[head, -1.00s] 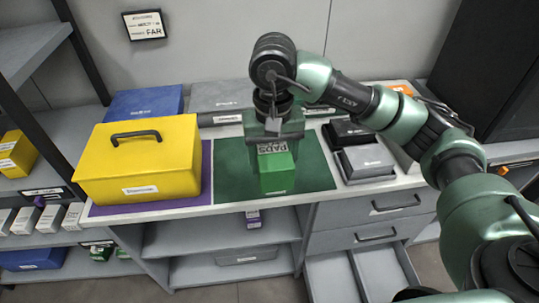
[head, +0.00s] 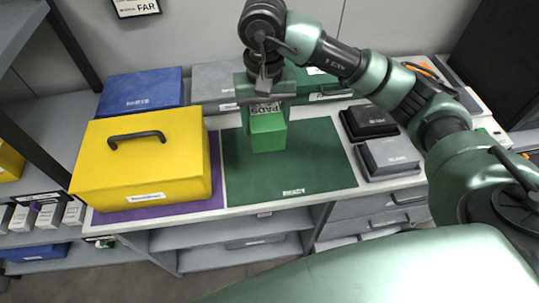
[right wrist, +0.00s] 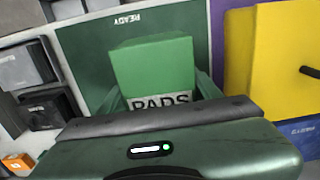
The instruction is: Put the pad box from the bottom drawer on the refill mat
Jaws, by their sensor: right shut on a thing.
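The green pad box (head: 268,132) is held by my right gripper (head: 266,104) over the back left part of a green mat (head: 320,160). The mat's front label seems to read READY. I cannot tell whether the box touches the mat. In the right wrist view the pad box (right wrist: 155,65), lettered PADS, sits between the fingers, with the mat (right wrist: 205,30) behind it. A purple mat (head: 216,165) lies mostly under a yellow box (head: 145,160). The bottom drawer is largely hidden behind my own arm. My left gripper is not in view.
Two dark and grey boxes (head: 390,157) stand right of the green mat. Blue (head: 140,90), grey (head: 213,80) and dark green (head: 318,82) boxes line the back. The mat's front and right parts are clear.

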